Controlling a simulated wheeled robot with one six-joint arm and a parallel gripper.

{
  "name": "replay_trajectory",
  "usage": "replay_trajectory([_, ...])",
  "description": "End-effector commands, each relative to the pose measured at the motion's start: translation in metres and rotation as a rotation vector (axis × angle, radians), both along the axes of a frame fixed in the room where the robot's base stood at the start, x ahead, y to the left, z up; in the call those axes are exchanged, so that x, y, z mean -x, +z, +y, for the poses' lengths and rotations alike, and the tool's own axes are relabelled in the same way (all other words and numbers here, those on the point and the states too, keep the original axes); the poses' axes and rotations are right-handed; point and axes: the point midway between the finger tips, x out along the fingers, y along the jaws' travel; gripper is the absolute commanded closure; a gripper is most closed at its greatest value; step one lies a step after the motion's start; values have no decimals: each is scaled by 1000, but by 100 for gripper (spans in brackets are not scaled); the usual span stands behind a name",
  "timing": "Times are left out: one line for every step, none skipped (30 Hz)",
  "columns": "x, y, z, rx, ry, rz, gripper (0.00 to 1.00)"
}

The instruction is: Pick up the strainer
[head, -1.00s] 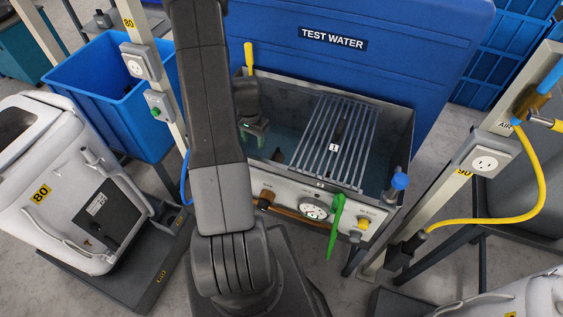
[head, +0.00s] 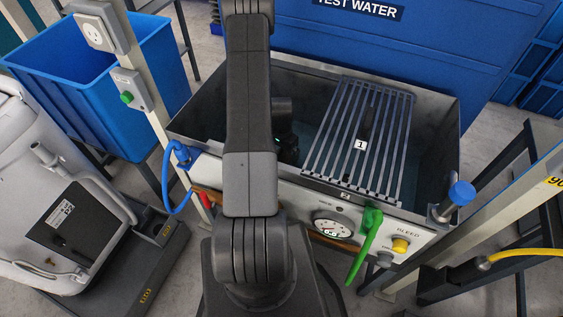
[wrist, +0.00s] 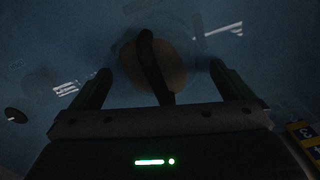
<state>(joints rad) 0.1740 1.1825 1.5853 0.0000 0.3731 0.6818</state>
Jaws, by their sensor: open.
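In the wrist view, a round brownish disc with a dark bar across it, which looks like the strainer (wrist: 174,72), lies in dim bluish water or on the tank floor. My gripper (wrist: 160,72) is open, one finger on each side of the disc and its bar. I cannot tell whether the fingers touch it. In the head view my gripper is down inside the grey tank (head: 437,130), mostly hidden behind my arm. The strainer is hidden there.
A slatted grate (head: 358,140) with a tag "1" covers the tank's right part. The front panel carries a gauge (head: 333,229), a green lever (head: 367,240) and a yellow knob (head: 400,245). A blue bin (head: 95,85) and a post stand left.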

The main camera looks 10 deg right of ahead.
Motion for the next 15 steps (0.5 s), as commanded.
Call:
replay_trajectory([1,-8,0,-1,0,3,0])
replay_trajectory([1,-12,-1,-1,0,3,0])
replay_trajectory([1,-17,-1,-1,0,3,0])
replay_trajectory([2,-21,-1,-1,0,3,0])
replay_trajectory([1,-25,-1,0,0,3,0])
replay_trajectory([1,-29,-1,0,0,3,0])
replay_trajectory([1,-32,-1,0,0,3,0])
replay_trajectory([1,-34,-1,0,0,3,0])
replay_trajectory([1,-36,-1,0,0,1,0])
replay_trajectory([1,-38,-1,0,0,1,0])
replay_trajectory([1,-38,-1,0,0,1,0])
replay_trajectory([1,-39,-1,0,0,0,0])
replay_trajectory([1,-39,-1,0,0,0,0])
replay_trajectory([1,-39,-1,0,0,0,0])
replay_trajectory([1,-39,-1,0,0,0,0])
